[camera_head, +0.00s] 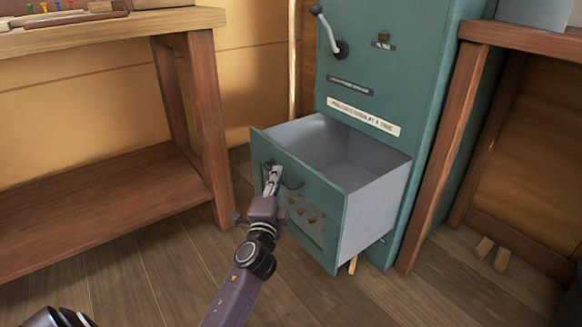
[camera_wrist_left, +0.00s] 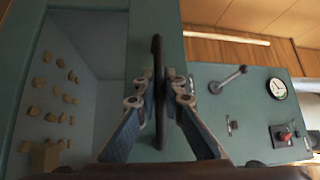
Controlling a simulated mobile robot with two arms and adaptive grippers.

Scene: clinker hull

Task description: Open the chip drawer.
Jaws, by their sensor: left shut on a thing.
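The chip drawer (camera_head: 375,215) is a green-fronted box with grey inner walls at the bottom of the green cabinet (camera_head: 430,90). It stands pulled well out, and its visible inside looks empty. Its front carries a dark bar handle (camera_head: 293,184) and a panel with tan chip shapes (camera_head: 306,212). My left gripper (camera_head: 272,176) is shut on the handle. In the left wrist view the handle (camera_wrist_left: 158,85) runs between the two fingers of the left gripper (camera_wrist_left: 161,95). My right gripper is not in view.
A wooden bench (camera_head: 100,210) with a low shelf stands at left. Another wooden table (camera_head: 450,130) stands close to the cabinet's right side. A lever (camera_head: 328,32) is on the cabinet above the drawer. The plank floor (camera_head: 440,290) in front is mostly clear.

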